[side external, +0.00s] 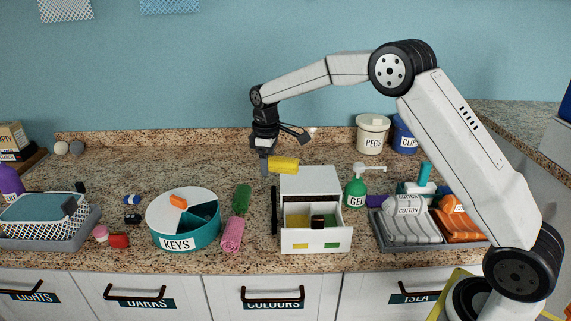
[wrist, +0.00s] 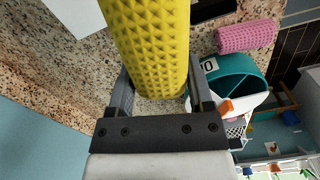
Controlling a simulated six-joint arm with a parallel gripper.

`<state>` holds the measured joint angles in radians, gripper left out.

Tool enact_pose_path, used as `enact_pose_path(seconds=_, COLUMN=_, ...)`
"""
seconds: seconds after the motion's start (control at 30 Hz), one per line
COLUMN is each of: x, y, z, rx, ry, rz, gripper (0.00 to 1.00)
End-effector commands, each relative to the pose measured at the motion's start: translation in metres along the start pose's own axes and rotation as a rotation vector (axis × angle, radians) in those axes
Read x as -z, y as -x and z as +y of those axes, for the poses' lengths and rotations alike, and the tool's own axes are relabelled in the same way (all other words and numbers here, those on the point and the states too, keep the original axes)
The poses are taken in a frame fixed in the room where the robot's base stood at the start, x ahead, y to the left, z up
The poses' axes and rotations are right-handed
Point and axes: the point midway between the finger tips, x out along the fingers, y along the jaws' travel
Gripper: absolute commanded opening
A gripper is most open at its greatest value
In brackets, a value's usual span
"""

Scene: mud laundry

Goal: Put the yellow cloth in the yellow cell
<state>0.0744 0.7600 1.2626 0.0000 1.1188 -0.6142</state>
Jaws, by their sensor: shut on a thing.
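The yellow cloth (side external: 284,164), a rolled textured bundle, is held in the air by my gripper (side external: 266,168). In the wrist view the cloth (wrist: 150,45) lies between the two fingers (wrist: 160,92) of my gripper, which is shut on it. A small white drawer unit (side external: 309,180) stands below and to the right of the cloth, its drawer (side external: 310,240) pulled open. The drawer's left part shows the yellow cell (side external: 298,219). A dark brown thing (side external: 318,222) and some green show to its right. The drawer front carries a yellow and a green label.
A round teal KEYS box (side external: 176,236) stands at left, with a pink roll (side external: 231,235) and a green roll (side external: 242,198) between it and the drawer unit. A green GEL pump bottle (side external: 354,192) and a tray of folded cloths (side external: 388,238) stand at right.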

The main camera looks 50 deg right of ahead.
Motion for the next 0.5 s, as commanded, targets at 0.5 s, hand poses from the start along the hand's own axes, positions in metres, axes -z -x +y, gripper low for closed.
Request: enact_pose_path(seconds=0.5, x=-0.028, y=0.007, z=-0.035, rx=0.000, ry=0.588, rz=0.000, gripper=0.10)
